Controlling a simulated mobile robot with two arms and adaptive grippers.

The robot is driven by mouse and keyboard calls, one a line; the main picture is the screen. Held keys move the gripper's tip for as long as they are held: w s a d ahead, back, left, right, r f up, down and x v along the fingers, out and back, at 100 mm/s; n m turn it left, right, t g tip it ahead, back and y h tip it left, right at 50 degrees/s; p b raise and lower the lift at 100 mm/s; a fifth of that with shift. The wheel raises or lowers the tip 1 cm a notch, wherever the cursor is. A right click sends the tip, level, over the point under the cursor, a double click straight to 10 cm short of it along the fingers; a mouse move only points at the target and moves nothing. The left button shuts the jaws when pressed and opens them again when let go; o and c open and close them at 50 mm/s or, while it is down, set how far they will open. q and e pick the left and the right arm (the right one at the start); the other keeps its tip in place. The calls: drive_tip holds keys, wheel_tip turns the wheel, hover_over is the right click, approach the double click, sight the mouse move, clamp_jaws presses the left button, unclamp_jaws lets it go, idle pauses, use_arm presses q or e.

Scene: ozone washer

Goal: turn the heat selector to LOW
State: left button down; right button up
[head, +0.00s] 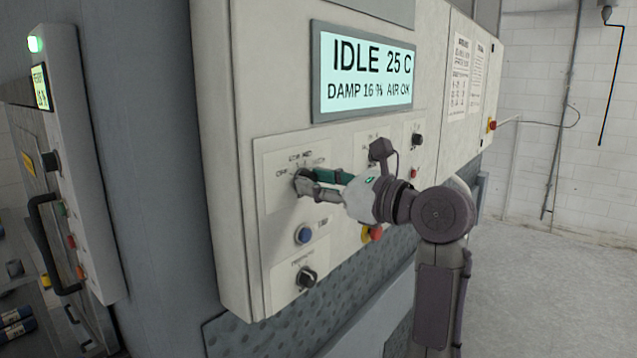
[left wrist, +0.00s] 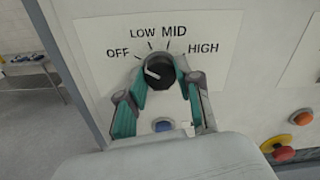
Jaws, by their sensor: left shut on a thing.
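The heat selector (left wrist: 157,70) is a round black knob with a white pointer line, under the printed marks OFF, LOW, MID and HIGH. Its pointer line slants up to the left, toward the OFF side. In the head view the knob (head: 301,178) is at the upper left of the control panel, partly covered by my fingers. My left gripper (head: 310,184) is shut on the knob, reaching in from the right. In the left wrist view its green and grey fingers (left wrist: 160,86) sit on both sides of the knob. My right gripper is not in view.
The display (head: 365,75) reads IDLE 25 C, DAMP 16 %, AIR OK. A blue button (head: 304,235) and another black knob (head: 306,276) are below the selector. A red and yellow button (head: 371,233) is close under my gripper. Open floor (head: 550,290) lies at the right.

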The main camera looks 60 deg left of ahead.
use_arm(q)
drive_tip(key=shift+w+m+b, duration=0.1)
drive_tip(key=shift+m+b, duration=0.7)
drive_tip(key=shift+m, duration=3)
drive_tip(key=c, duration=0.8)
unclamp_jaws()
drive_tip(key=shift+o, duration=0.2)
wheel_tip(320, 180, up, 10)
